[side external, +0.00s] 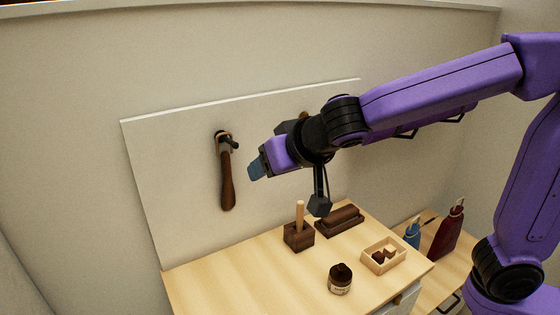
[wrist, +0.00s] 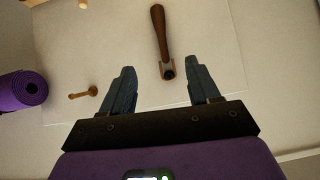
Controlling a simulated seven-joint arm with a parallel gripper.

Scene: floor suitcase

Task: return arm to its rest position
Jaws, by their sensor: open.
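My gripper (side external: 257,170) is held in the air in front of the pale wall board (side external: 165,185), above the table. In the wrist view, my gripper (wrist: 161,82) has its two blue-grey fingers wide apart with nothing between them. A dark wooden-handled tool (side external: 227,180) hangs from a hook on the board, to the left of my gripper and apart from it. It also shows beyond the fingers in the wrist view (wrist: 159,35). My arm reaches in from the right.
The wooden table (side external: 205,287) carries a block with an upright stick (side external: 298,235), a dark brush-like block (side external: 340,220), a small tray (side external: 370,258) and a dark jar (side external: 340,280). Bottles (side external: 447,232) stand lower right.

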